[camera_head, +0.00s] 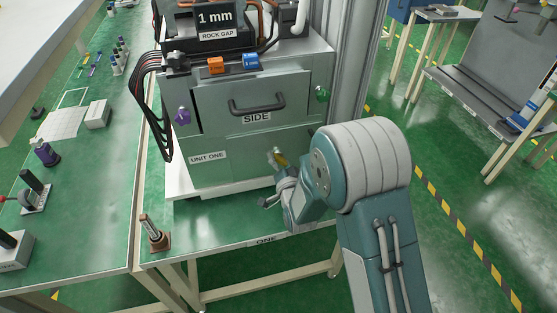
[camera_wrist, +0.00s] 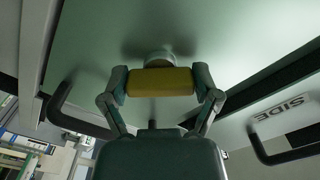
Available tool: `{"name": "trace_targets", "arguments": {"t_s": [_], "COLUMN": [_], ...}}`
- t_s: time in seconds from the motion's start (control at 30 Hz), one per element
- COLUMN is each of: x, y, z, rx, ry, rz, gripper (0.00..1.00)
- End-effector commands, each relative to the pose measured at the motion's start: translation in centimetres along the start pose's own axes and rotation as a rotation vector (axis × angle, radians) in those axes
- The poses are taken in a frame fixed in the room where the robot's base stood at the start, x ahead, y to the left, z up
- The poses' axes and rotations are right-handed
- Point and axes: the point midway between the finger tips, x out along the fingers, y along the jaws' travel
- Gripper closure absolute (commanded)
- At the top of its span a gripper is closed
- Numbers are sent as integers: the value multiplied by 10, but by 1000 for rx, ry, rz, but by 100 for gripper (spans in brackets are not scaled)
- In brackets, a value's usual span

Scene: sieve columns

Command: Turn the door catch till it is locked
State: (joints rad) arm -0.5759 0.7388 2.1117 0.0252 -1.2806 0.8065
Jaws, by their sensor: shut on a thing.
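The door catch is a yellow bar (camera_wrist: 160,82) on a round pale hub (camera_wrist: 160,58) in the wrist view. It stands out from the pale green door (camera_wrist: 95,55). My gripper (camera_wrist: 161,84) has one finger at each end of the bar and is shut on it. The bar lies nearly level across the wrist view. In the head view, the yellow catch (camera_head: 281,160) shows small on the lower front of the cabinet (camera_head: 225,165), and my gripper (camera_head: 284,178) reaches it from the front right. My fingers largely hide the catch there.
A dark handle (camera_wrist: 75,122) is left of my gripper in the wrist view. The SIDE panel's handle (camera_head: 257,105) is above the catch. A purple knob (camera_head: 182,116) and green knob (camera_head: 322,95) flank that panel. A brown-based post (camera_head: 155,236) stands at the bench's front left.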

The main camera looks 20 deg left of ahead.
Motion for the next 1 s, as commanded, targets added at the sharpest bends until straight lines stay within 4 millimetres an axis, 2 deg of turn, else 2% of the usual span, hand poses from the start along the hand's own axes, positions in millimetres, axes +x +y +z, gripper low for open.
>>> {"name": "trace_targets", "arguments": {"t_s": [0.6,1.0], "x": [0,0], "y": [2,4], "z": [-2,-2], "rx": [552,744], "ry": [5,6], "rz": [4,8], "gripper": [68,68]}}
